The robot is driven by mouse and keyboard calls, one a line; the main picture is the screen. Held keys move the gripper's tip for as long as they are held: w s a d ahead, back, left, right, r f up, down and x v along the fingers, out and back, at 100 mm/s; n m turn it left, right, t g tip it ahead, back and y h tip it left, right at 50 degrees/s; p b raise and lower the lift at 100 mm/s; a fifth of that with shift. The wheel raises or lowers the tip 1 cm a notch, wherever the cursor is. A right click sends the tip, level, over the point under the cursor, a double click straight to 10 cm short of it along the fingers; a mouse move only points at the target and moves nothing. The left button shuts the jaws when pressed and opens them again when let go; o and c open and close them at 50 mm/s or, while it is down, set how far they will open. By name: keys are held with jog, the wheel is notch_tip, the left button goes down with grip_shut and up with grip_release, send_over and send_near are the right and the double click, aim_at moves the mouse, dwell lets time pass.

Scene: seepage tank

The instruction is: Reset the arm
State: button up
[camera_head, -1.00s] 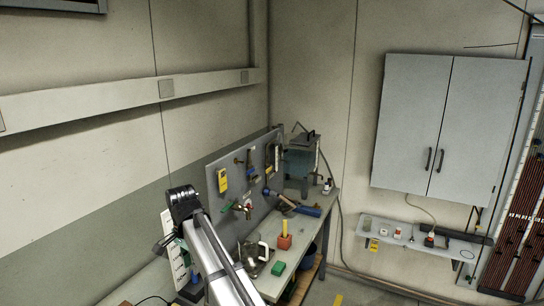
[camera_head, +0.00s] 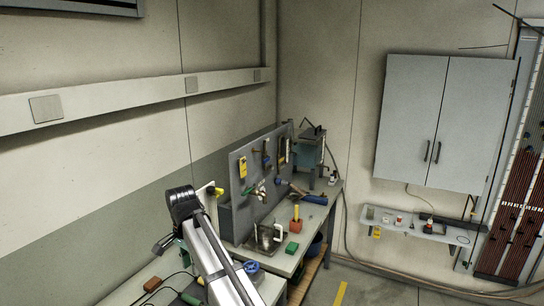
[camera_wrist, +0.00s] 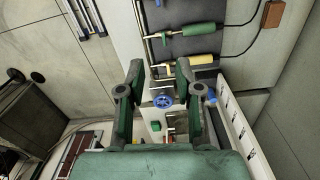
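My arm's black wrist joint (camera_head: 183,202) stands upright over the near part of the bench in the head view. In the wrist view my gripper (camera_wrist: 160,78) has its two dark green fingers spread apart. A blue round knob (camera_wrist: 163,102) shows between the fingers, farther off. The fingers are not clearly visible in the head view.
The bench (camera_head: 270,262) holds a green block (camera_head: 292,248), a red holder (camera_head: 295,223) and a glass jug (camera_head: 266,236). A grey tool board (camera_head: 240,190) stands along it. A brown block (camera_head: 152,284) lies near.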

jog(key=s+d+f+n, duration=0.1)
jog(key=d+f+n, duration=0.2)
jog(key=d+f, duration=1.6)
jog(key=s+d+f+n, duration=0.2)
jog(key=s+d+f, duration=0.5)
jog(key=d, duration=0.4)
jog(key=s+d+f+n, duration=0.2)
jog(key=s+d+f, duration=0.55)
jog(key=d, duration=0.35)
jog(key=s+f+g+b, duration=0.6)
jog(key=s+f+b, duration=0.4)
jog(key=s+f, duration=1.8)
jog(key=shift+s+f+g, duration=0.15)
jog(key=shift+s+g, duration=0.25)
jog(key=shift+s, duration=0.2)
